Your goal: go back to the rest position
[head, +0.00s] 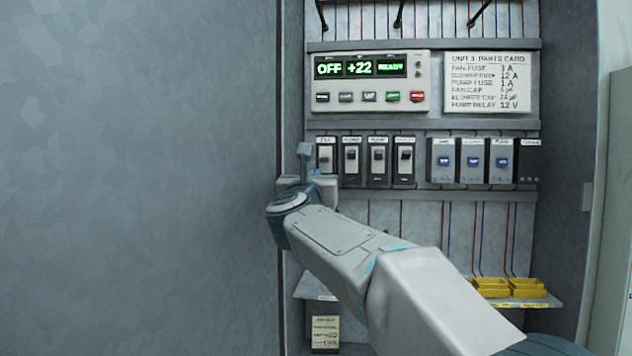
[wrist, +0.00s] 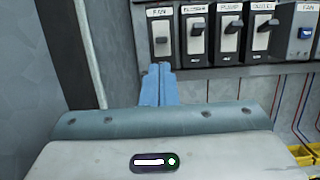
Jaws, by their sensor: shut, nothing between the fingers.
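My gripper (wrist: 157,84) is shut and empty. In the wrist view its closed fingers point up at the row of breakers, just below the breaker labelled FAN (wrist: 161,38). The arm stretches from the lower right up to the panel. I cannot tell whether the fingertips touch the breaker.
A control unit (head: 371,83) shows OFF, +22 and READY. A parts card (head: 488,82) hangs beside it. Blue-switched modules (head: 472,161) sit right of the breakers. Yellow bins (head: 505,288) stand on a low shelf. A large grey panel (head: 130,180) fills the left.

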